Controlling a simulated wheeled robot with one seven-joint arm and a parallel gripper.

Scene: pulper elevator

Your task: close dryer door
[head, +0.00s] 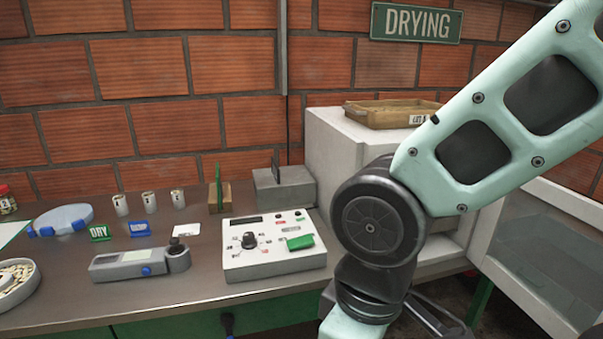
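The dryer (335,150) is a pale grey box at the back right of the bench, largely hidden behind my arm. Its door (505,275) has a white frame and a glass pane. It stands open, swung out to the right, and runs past the picture's right edge. My gripper (440,318) shows only in part, as dark pieces at the bottom edge, below the dryer opening and left of the door. Its fingertips are not clearly seen, and I cannot tell whether it is open or touching anything.
A wooden tray (390,114) sits on the dryer. A white control box (273,262) with a green switch stands on the bench (60,300) left of my arm.

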